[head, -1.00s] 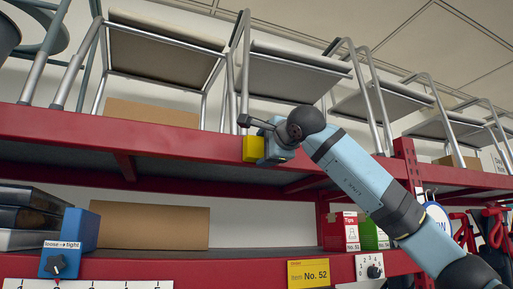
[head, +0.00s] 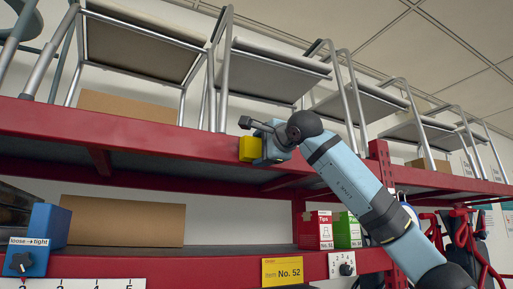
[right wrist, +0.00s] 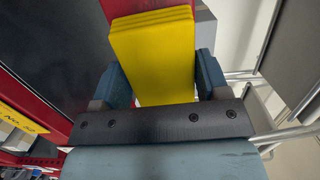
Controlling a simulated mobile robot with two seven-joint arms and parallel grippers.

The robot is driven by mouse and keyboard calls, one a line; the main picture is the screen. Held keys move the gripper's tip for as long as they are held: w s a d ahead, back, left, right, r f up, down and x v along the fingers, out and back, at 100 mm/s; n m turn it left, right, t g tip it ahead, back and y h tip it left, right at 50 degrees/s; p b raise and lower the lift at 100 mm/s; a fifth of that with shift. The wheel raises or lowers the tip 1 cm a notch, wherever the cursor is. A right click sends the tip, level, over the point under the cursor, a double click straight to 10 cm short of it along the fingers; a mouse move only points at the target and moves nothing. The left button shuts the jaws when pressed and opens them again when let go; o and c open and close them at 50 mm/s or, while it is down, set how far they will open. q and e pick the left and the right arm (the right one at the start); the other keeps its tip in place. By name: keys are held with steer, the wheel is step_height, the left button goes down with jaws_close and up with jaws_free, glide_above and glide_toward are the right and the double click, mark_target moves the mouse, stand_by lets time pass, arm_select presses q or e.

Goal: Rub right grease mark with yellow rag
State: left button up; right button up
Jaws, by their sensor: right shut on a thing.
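The yellow rag, a folded block, shows in the head view (head: 249,149) at the front of the red upper shelf beam (head: 205,142). In the right wrist view the rag (right wrist: 155,55) sits between the two blue fingers of my right gripper (right wrist: 160,80). My right gripper (head: 262,149) is shut on it. The rag's far end is at or very close to the beam; I cannot tell if it touches. No grease mark shows; the rag and gripper hide part of the beam. My left gripper is not in view.
Metal-framed chairs (head: 270,62) stand on the upper shelf. Below are a cardboard box (head: 125,220), a blue knob box (head: 45,240), red (head: 316,230) and green (head: 347,230) boxes, and a yellow No. 52 label (head: 283,271). A red upright (head: 380,155) stands to the right.

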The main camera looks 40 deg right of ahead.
mark_target(244, 146)
steer(key=shift+s+d, duration=0.2)
steer(key=shift+d, duration=0.7)
steer(key=shift+s+d, duration=0.2)
steer(key=shift+d, duration=0.7)
steer(key=shift+w+a+f, duration=0.1)
steer(key=shift+w+a, duration=0.1)
steer(key=shift+a, duration=0.6)
steer(key=shift+w+a, duration=0.15)
steer(key=shift+a, duration=0.5)
steer(key=shift+w+a, duration=0.15)
steer(key=shift+a, duration=0.45)
steer(key=shift+w+a, duration=0.25)
steer(key=shift+a, duration=0.8)
steer(key=shift+w+a, duration=0.2)
steer(key=shift+a, duration=0.85)
steer(key=shift+w+a+p, duration=0.2)
steer(key=shift+a+p, duration=0.1)
steer(key=shift+a, duration=0.55)
steer(key=shift+w+a, duration=0.15)
steer(key=shift+a, duration=0.4)
steer(key=shift+w+a, duration=0.15)
steer(key=shift+a, duration=0.35)
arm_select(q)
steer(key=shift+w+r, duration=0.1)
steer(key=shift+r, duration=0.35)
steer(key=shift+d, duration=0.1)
